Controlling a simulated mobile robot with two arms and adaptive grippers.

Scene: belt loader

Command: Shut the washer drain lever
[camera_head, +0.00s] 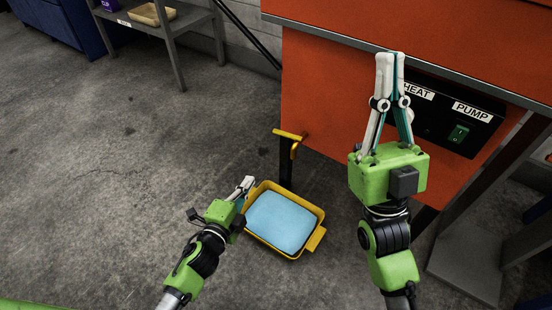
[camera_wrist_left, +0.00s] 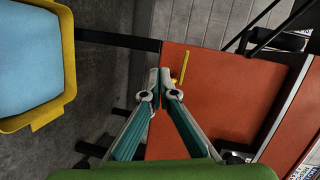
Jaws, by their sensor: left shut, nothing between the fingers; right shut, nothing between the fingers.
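The washer is a large orange cabinet (camera_head: 320,95) on the right. Its yellow drain lever (camera_head: 289,135) sits low at the cabinet's left side, on top of a dark pipe (camera_head: 286,165). The lever's bar lies crosswise over the pipe in the head view. My left gripper (camera_head: 247,184) is shut and empty, below and left of the lever, by the tray's upper left edge. In the left wrist view the lever (camera_wrist_left: 183,67) shows just beyond and right of my fingertips (camera_wrist_left: 160,76), apparently apart from them. My right gripper (camera_head: 390,58) is shut and empty, raised before the cabinet.
A yellow tray (camera_head: 317,239) with light blue contents stands on the floor beneath the pipe. A black panel (camera_head: 438,118) labelled HEAT and PUMP is on the cabinet. A grey shelf (camera_head: 172,23) stands at the back left. The floor on the left is clear.

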